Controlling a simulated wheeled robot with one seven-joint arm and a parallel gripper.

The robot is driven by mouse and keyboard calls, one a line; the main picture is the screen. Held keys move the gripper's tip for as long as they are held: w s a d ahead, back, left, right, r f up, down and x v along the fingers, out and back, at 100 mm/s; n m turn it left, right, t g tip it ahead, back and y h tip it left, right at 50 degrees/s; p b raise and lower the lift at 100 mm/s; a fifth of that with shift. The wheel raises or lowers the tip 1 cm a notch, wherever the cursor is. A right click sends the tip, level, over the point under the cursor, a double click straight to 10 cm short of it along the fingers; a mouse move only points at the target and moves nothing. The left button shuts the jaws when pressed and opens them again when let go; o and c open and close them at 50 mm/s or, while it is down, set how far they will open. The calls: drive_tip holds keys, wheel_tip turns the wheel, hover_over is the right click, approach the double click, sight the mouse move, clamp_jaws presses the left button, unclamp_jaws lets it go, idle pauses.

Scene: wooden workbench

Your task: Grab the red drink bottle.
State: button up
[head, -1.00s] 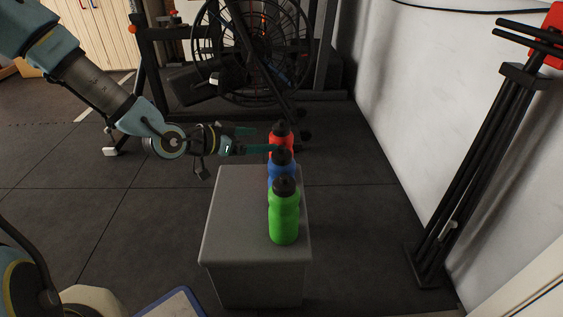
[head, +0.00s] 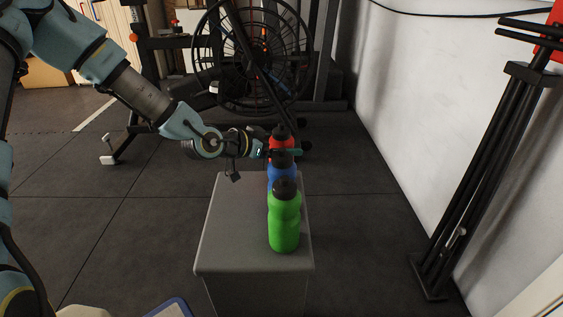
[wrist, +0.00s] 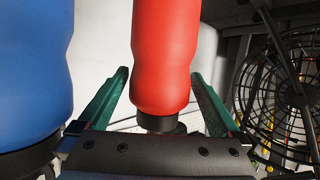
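The red drink bottle (head: 281,143) stands at the far end of a row of bottles on a grey box, partly hidden by the blue bottle in the head view. My gripper (head: 292,151) is at the red bottle, reaching in from the left. In the wrist view the red bottle (wrist: 166,60) is between the two green fingers of my gripper (wrist: 163,100). Gaps show on both sides of the bottle, so the fingers are open around it and do not visibly touch it.
A blue bottle (head: 281,175) stands just in front of the red one, close beside a finger in the wrist view (wrist: 32,75). A green bottle (head: 284,220) is nearest. The grey box top (head: 233,225) is clear on the left. A fan-wheeled exercise machine (head: 250,50) stands behind.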

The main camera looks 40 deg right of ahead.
clamp_jaws()
idle(0.6)
